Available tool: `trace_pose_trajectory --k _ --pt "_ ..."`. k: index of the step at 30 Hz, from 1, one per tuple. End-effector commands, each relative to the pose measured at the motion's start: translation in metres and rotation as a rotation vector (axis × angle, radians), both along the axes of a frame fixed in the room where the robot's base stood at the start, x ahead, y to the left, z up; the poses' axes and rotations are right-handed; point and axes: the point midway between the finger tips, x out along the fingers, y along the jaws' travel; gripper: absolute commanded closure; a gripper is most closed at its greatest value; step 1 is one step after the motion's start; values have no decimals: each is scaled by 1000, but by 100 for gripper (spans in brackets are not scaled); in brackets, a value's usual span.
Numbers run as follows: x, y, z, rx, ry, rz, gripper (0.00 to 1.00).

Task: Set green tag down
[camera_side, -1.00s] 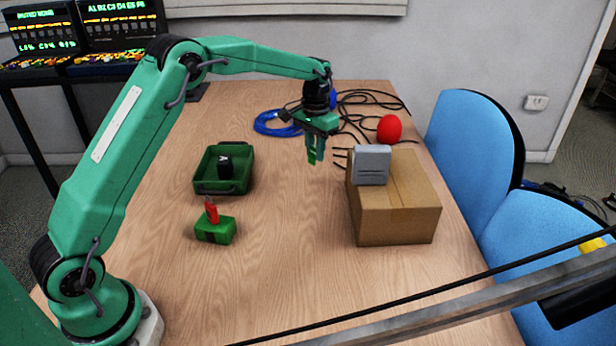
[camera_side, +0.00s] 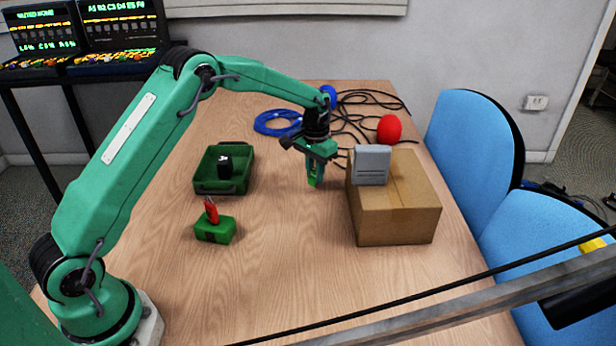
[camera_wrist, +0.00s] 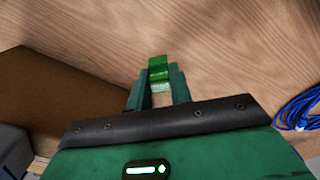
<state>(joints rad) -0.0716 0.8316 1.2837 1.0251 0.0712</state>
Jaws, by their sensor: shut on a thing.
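My gripper (camera_side: 315,176) points down at the table, just left of the cardboard box. It is shut on the green tag (camera_wrist: 158,70), which shows as a small bright green piece between the fingertips in the wrist view. In the side view the tag is a small green patch at the fingertips, mostly hidden by the fingers. The tips are low, close to the table top (camera_side: 285,270); I cannot tell whether the tag touches it.
A cardboard box (camera_side: 398,218) with a grey device (camera_side: 371,165) on it stands close right of my gripper. A green tray (camera_side: 207,187) holding a black item and a green block (camera_side: 214,231) with a red item stand left. Blue cable (camera_side: 270,124), black cables and a red ball (camera_side: 389,129) lie behind.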

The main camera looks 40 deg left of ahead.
Motion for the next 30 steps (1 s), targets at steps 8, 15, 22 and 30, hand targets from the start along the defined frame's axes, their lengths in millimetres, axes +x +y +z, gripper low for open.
trace_pose_trajectory --k 8,15,22,30 --pt "0 0 -27 0 2 0 100" --pt "0 0 -29 0 1 0 100" --pt "0 0 -32 0 1 0 77" --pt "0 0 -31 0 1 0 57"
